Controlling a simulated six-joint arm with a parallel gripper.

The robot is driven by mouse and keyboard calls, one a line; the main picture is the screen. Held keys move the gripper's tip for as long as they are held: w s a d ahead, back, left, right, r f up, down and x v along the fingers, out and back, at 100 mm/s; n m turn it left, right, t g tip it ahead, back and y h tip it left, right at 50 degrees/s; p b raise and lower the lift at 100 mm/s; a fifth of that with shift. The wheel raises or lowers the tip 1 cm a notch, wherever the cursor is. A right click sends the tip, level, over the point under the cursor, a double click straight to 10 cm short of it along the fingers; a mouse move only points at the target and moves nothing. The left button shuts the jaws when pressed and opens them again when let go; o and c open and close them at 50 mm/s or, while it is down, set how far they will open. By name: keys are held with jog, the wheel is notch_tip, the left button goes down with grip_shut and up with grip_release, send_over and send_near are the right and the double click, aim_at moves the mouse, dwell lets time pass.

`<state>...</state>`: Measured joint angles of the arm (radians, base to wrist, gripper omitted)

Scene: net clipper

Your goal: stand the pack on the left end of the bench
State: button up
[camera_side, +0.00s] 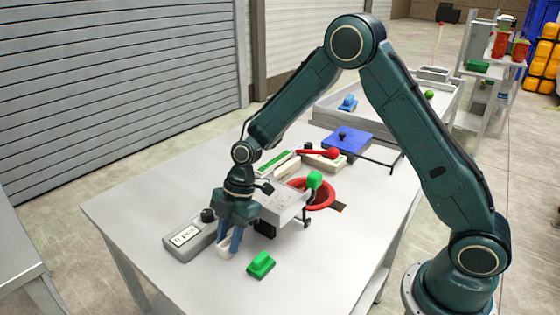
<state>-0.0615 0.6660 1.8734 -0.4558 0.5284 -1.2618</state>
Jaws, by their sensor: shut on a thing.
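My gripper (228,246) points down low over the left part of the white bench (130,208). Its fingers are shut on a small whitish thing (225,252), mostly hidden between them. I cannot tell whether this is the pack, or whether it touches the bench top. Just left of the fingers lies a long grey box (180,246) with a black knob and a white label. I cannot read the label surely.
A green block (261,264) lies right of my gripper. Behind it are a light grey tray (284,205), a red ring-shaped dish (322,190), a green knob (314,180) and a blue plate (347,139). The bench's far left corner is clear.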

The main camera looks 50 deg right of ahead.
jog(key=shift+f, duration=0.1)
jog(key=o, duration=1)
jog(key=shift+c, duration=0.2)
jog(key=v, duration=1.2)
